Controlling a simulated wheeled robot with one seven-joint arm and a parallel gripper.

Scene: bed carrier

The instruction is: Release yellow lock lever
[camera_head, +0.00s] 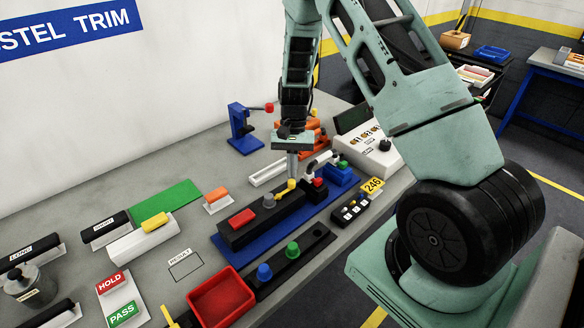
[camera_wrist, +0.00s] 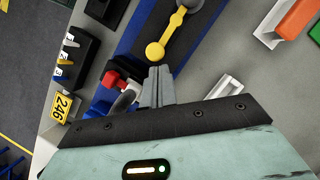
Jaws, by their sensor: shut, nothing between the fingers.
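The yellow lock lever (camera_wrist: 155,50) shows in the wrist view as a round yellow knob on a yellow arm, beside a grey pivot disc on a black block. In the head view the yellow lever (camera_head: 291,184) lies on the black fixture (camera_head: 262,217), which sits on a blue base plate (camera_head: 225,245). My gripper (camera_wrist: 157,72) is shut and empty, with its fingertips close beside the yellow knob. In the head view my gripper (camera_head: 292,176) points down at the lever. I cannot tell whether the fingers touch the knob.
A red-tipped clamp (camera_wrist: 112,78) stands close to the left of my fingers in the wrist view. A black switch box tagged 246 (camera_head: 350,208) sits in front of the fixture. A red tray (camera_head: 221,297), an orange-handled part (camera_head: 217,196) and a white control box (camera_head: 380,150) surround the work area.

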